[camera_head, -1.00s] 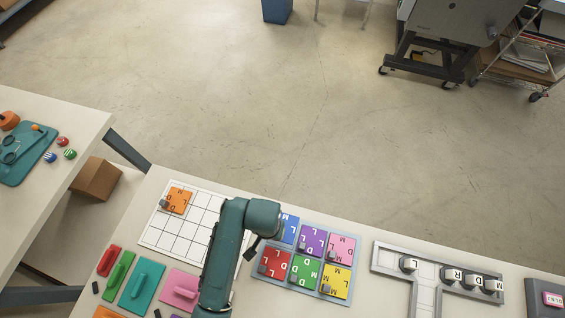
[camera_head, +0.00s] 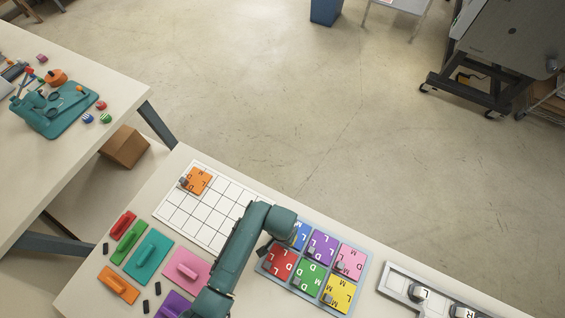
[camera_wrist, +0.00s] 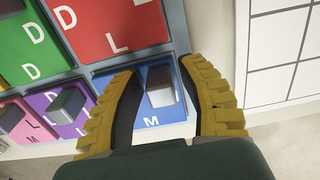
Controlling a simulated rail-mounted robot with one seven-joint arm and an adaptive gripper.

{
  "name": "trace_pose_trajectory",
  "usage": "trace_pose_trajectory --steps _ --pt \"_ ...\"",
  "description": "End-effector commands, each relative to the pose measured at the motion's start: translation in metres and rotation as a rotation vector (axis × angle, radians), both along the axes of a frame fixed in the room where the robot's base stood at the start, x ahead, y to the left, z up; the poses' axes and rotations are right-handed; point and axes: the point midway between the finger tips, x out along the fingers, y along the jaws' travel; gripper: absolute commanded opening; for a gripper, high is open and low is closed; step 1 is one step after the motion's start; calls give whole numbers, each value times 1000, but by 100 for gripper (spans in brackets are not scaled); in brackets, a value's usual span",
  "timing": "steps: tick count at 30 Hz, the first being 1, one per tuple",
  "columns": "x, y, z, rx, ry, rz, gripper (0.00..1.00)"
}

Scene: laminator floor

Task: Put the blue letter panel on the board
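The blue letter panel (camera_head: 301,233) lies in the upper left place of the tray (camera_head: 263,266), partly hidden by my arm in the head view. In the wrist view the blue panel (camera_wrist: 150,118) shows an "M" and a small grey-white knob (camera_wrist: 160,88). My gripper (camera_wrist: 165,85) has its yellow ridged fingers spread on either side of the knob, with gaps to it. The white gridded board (camera_head: 215,213) lies left of my arm, with an orange letter panel (camera_head: 201,180) in its upper left corner. The board's edge also shows in the wrist view (camera_wrist: 290,85).
Red (camera_head: 281,263), purple (camera_head: 322,247), green, pink and yellow letter panels fill the tray around the blue one. Handled coloured plates (camera_head: 148,256) lie to the left. A grey frame with letter blocks (camera_head: 400,284) stands to the right. Most board squares are empty.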

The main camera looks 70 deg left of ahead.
Motion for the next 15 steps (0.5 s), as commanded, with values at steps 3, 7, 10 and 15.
trace_pose_trajectory --steps 3,7,10,15 --pt "0 0 0 0 0 0 40" --pt "0 0 1 1 -1 0 40" --pt "1 1 10 2 -2 0 40" --pt "1 1 48 4 -5 0 40"
